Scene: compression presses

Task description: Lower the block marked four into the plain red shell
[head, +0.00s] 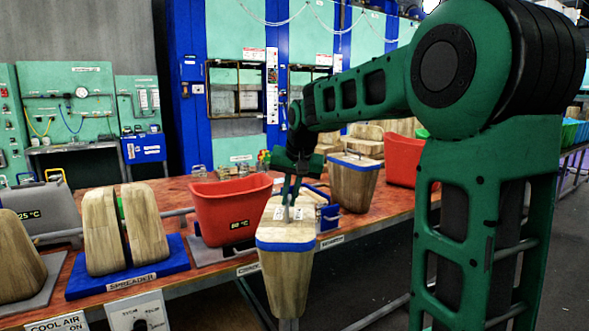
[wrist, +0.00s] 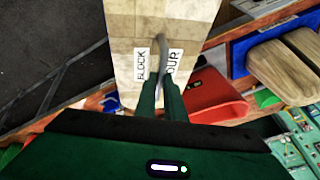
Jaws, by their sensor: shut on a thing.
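My gripper (head: 290,203) is shut on the grey handle on top of a tapered wooden block (head: 285,275) with a blue band. In the wrist view my fingers (wrist: 160,88) hold the handle between labels reading "BLOCK" and a partly covered "OUR". The block hangs upright in front of the table edge, its lower end clear of the table. A red shell (head: 228,212) with an "80 °C" display stands on the table, left of and behind the block; it also shows in the wrist view (wrist: 213,97). Another red shell (head: 403,162) stands farther right, partly behind my arm.
Left of the near red shell, a split wooden form (head: 124,228) stands on a blue base marked "SPREADER" (head: 85,287). Another wooden block with a blue band (head: 354,183) stands behind the held block. Small items and a blue box (head: 328,215) lie near it.

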